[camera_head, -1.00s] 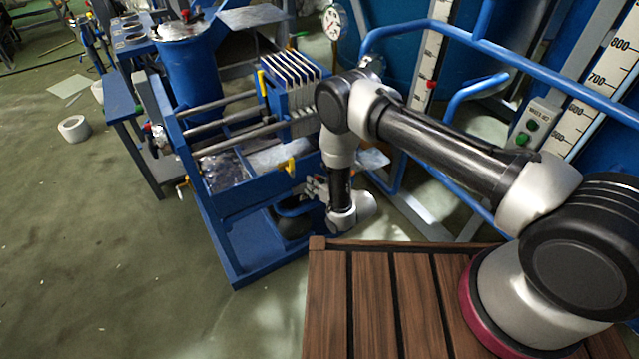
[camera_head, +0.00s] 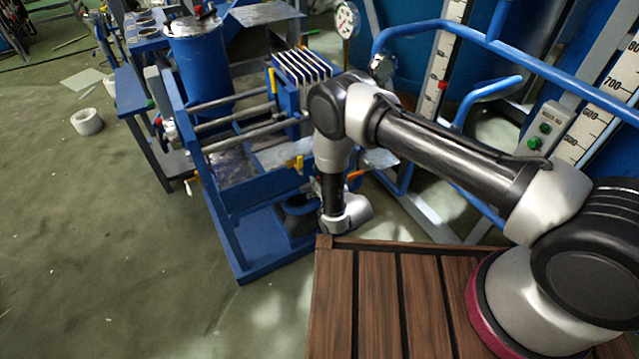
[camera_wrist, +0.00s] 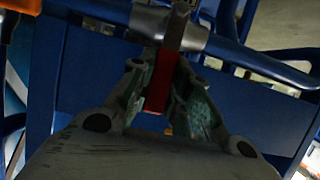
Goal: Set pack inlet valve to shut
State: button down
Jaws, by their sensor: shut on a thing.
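In the wrist view a red valve handle (camera_wrist: 158,85) stands between the two fingers of my gripper (camera_wrist: 166,62). The fingers are shut on it. The handle's upper end meets a grey metal valve body (camera_wrist: 172,28) on a pipe across the top of the view. In the head view the arm reaches down at the right end of the blue press frame (camera_head: 240,193), and the gripper is mostly hidden behind the wrist. I read no valve label, and the handle's exact angle to the pipe is hard to tell.
A yellow handle (camera_head: 297,163) is on the press frame, left of my wrist. An orange handle (camera_head: 355,175) is just right of it. Blue pipe rails (camera_head: 520,58) run close behind the arm. A pressure gauge (camera_head: 346,20) stands at the back. Open floor lies left.

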jog(key=c, duration=1.3)
grip_release()
jog(key=shift+s, duration=0.1)
jog(key=v, duration=1.1)
jog(key=shift+s+d+r, duration=0.15)
jog(key=shift+s+d, duration=0.05)
jog(key=shift+s, duration=0.15)
